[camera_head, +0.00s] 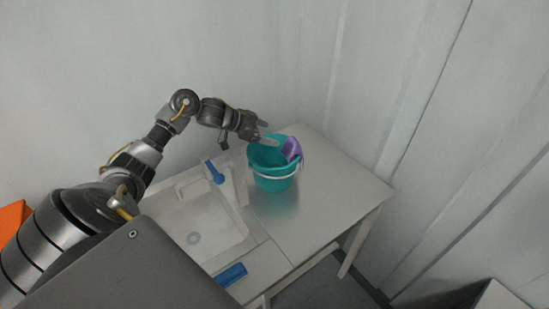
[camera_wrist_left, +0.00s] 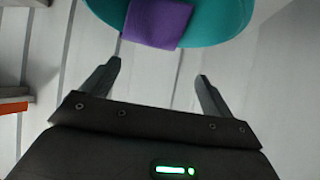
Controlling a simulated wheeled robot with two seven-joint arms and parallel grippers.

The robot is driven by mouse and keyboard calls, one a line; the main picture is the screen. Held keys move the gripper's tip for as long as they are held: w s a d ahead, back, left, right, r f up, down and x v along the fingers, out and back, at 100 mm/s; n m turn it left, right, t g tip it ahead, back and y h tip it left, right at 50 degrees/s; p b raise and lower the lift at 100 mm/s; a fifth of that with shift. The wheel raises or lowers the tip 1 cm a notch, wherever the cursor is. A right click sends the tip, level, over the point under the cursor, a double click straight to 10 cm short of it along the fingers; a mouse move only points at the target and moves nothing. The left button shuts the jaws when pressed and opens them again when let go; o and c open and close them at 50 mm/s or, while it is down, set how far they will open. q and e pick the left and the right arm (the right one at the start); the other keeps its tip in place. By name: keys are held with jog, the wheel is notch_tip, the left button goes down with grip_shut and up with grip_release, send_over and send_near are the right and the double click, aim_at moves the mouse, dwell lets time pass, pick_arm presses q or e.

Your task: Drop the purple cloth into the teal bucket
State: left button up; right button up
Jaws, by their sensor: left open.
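The teal bucket (camera_head: 273,178) stands upright on the table beside the sink, with a pale handle across its front. The purple cloth (camera_head: 291,148) is at the bucket's right rim, partly inside. In the left wrist view the cloth (camera_wrist_left: 157,23) lies against the teal bucket (camera_wrist_left: 222,22) at the top of the picture. My left gripper (camera_head: 266,132) is above the bucket's back rim. In the wrist view its fingers (camera_wrist_left: 158,72) are spread apart with nothing between them, and the cloth is beyond the fingertips. My right gripper is not in view.
The light table (camera_head: 330,190) has a sink basin (camera_head: 205,222) on the left, with a blue-handled item (camera_head: 214,172) at its back edge. A blue object (camera_head: 232,275) lies near the front edge. Table right of the bucket is clear. Pale walls stand close behind and right.

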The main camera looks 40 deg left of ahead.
pick_arm(q)
jog(key=r+g+p, duration=0.1)
jog(key=p, duration=0.1)
jog(key=s+r+y+p, duration=0.1)
jog(key=p, duration=0.1)
jog(key=a+r+g+p, duration=0.1)
jog(key=p, duration=0.2)
jog(key=shift+s+a+r+g+y, duration=0.1)
jog(key=shift+s+r+g+y, duration=0.05)
jog(key=shift+s+g+y, duration=0.2)
jog(key=b+v, duration=0.3)
jog(key=v, duration=0.7)
jog(key=shift+s+r+b, duration=0.25)
jog(key=shift+r+b, duration=0.05)
jog(key=shift+f, duration=0.1)
dwell(0.3)
